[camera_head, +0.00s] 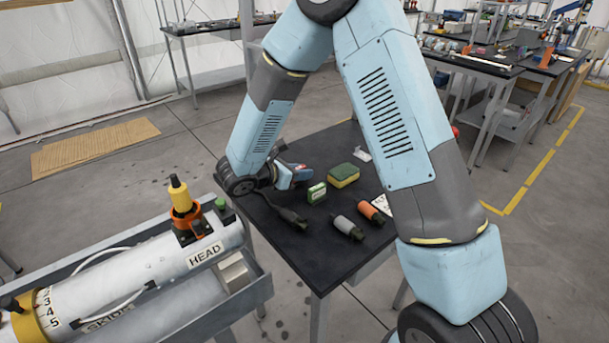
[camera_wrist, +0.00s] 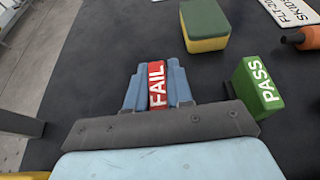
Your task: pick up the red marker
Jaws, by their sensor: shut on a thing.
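The red marker (camera_wrist: 157,86) is a small red block with FAIL in white letters, seen in the wrist view. My gripper (camera_wrist: 157,70) is shut on it, with a blue finger on each side. In the head view my gripper (camera_head: 297,176) is low over the left part of the dark table, and the marker is mostly hidden there. I cannot tell whether the marker still touches the table top. A green PASS marker (camera_wrist: 258,87) stands just right of my gripper; it also shows in the head view (camera_head: 317,193).
The black table (camera_head: 318,262) also bears a green and yellow sponge (camera_head: 343,176), an orange-ended cylinder (camera_head: 371,211), a grey cylinder (camera_head: 346,228), a dark tool (camera_head: 290,216) and a white label plate (camera_wrist: 292,10). A white HEAD cylinder (camera_head: 150,262) lies in a grey cradle at left.

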